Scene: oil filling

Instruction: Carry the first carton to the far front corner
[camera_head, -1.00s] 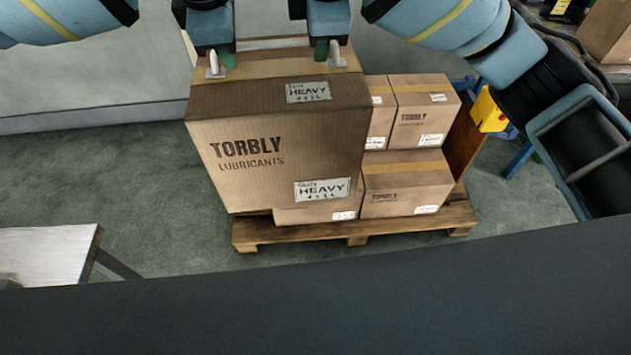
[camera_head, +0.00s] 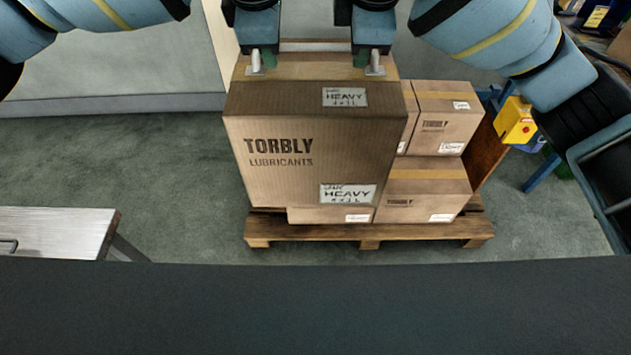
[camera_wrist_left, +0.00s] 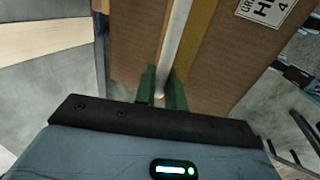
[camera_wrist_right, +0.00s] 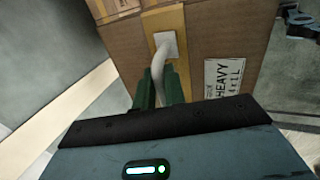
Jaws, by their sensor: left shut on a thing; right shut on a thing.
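The large brown TORBLY LUBRICANTS carton (camera_head: 300,170) hangs upright between my arms, in front of the stacked cartons in the head view. It has HEAVY labels on its top and front. My left gripper (camera_head: 256,66) is shut on a pale handle at the carton's top left; the green fingers on the handle also show in the left wrist view (camera_wrist_left: 161,92). My right gripper (camera_head: 374,66) is shut on the matching handle at the top right, seen also in the right wrist view (camera_wrist_right: 160,92). The carton hides part of the pallet and stack behind it.
A wooden pallet (camera_head: 310,232) bears several smaller TORBLY cartons (camera_head: 425,192) at the right. A metal-topped table (camera_head: 55,228) stands at the lower left. A yellow box with a red button (camera_head: 516,122) is at the right. Grey floor (camera_head: 160,165) is clear at the left.

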